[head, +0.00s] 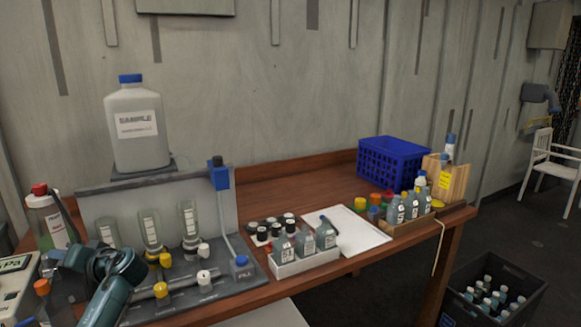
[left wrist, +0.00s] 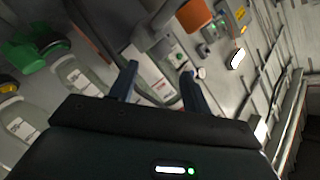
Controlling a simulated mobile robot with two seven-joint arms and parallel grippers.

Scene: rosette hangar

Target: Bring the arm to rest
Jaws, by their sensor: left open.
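My left arm (head: 105,275) comes in at the lower left of the head view, bent in front of the left end of the bench. Its gripper's fingers are not clear there. In the left wrist view my left gripper (left wrist: 160,83) has its two dark fingers spread apart. No object is seen held between them. Behind the fingers are a grey-white labelled surface and an orange cap (left wrist: 200,15), with pale labelled bottles (left wrist: 80,80) to the left. My right gripper is in neither view.
The wooden bench (head: 285,185) carries a filter stand with a large sample jug (head: 137,125), a white bottle tray (head: 303,262), a paper sheet (head: 355,235) and a blue basket (head: 393,160). A black crate (head: 455,305) of bottles stands on the floor at right. The back of the bench is clear.

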